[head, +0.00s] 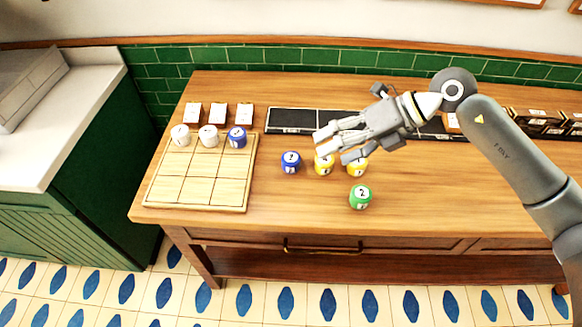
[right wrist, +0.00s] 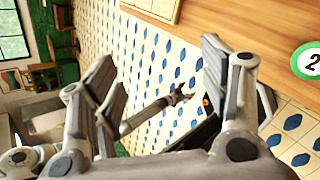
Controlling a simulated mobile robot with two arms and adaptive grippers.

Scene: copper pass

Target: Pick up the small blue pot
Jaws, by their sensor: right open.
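One small blue pot (head: 290,162), with a white label, stands upright on the wooden table just right of the board. Another blue pot (head: 237,137) stands on the back right square of the gridded wooden board (head: 200,207). My right gripper (head: 331,146) reaches in from the right in the head view, its fingers above the yellow pots and to the right of the loose blue pot. It is open and empty; its spread fingers also show in the right wrist view (right wrist: 160,68). What looks like my left gripper (right wrist: 181,95) shows small in that view, its jaws unclear.
Two yellow pots (head: 324,165) (head: 358,168) stand close under my right gripper, with a green pot (head: 361,198) in front. Two white pots (head: 180,135) (head: 208,136) share the board. A black tray (head: 290,121) lies behind. The table's front right is clear.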

